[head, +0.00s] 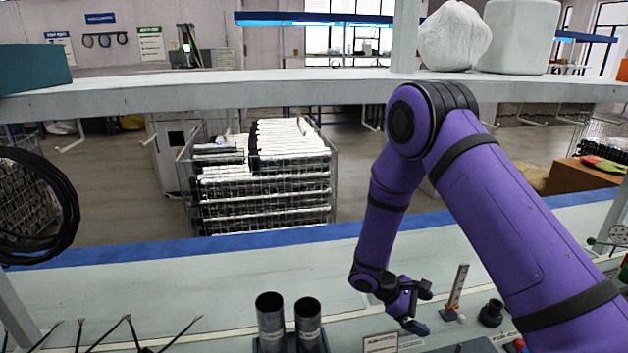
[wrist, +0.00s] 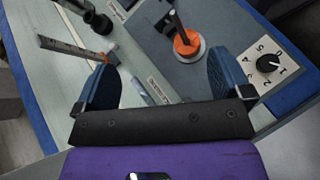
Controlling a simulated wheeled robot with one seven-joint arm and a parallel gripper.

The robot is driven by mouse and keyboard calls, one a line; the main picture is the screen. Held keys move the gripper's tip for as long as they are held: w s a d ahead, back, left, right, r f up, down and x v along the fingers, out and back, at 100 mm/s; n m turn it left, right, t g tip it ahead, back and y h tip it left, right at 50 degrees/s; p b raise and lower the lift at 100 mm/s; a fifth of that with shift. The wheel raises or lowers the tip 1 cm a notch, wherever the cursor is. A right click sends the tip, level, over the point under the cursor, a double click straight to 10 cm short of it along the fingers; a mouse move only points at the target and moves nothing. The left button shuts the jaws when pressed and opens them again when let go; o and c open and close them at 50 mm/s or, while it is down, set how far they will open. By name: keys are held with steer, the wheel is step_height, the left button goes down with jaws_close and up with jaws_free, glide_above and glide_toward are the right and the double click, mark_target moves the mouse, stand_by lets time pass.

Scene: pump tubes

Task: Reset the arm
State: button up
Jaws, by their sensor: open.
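My gripper (head: 418,307) hangs low over the workbench in the head view, at the end of my purple arm. In the wrist view my gripper (wrist: 163,88) has its two blue fingertips wide apart, with no object held between them. Two dark upright tubes (head: 270,318) (head: 308,322) stand in a holder to the left of my gripper, apart from it. The holder is cut off by the lower picture edge.
An upright ruler-like strip (head: 456,288) and a black fitting (head: 490,313) stand right of my gripper. A grey panel in the wrist view carries an orange-based lever (wrist: 187,42) and a numbered dial (wrist: 268,63). A shelf (head: 250,98) crosses above. The bench's left-centre is clear.

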steer(key=s+d+r+m+t+y, duration=0.1)
steer(key=s+d+r+m+y, duration=0.15)
steer(key=r, duration=1.05)
steer(key=s+d+r+m+y, duration=0.1)
steer(key=s+r+m+y, duration=0.25)
steer(key=r, duration=0.95)
steer(key=s+r+m+t+y, duration=0.5)
steer(key=s+r, duration=1)
steer(key=s, duration=0.4)
steer(key=shift+s+r+m+t, duration=0.2)
steer(key=shift+s+m+t, duration=0.15)
steer(key=shift+m+t, duration=0.45)
steer(key=shift+s, duration=0.15)
steer(key=c, duration=0.3)
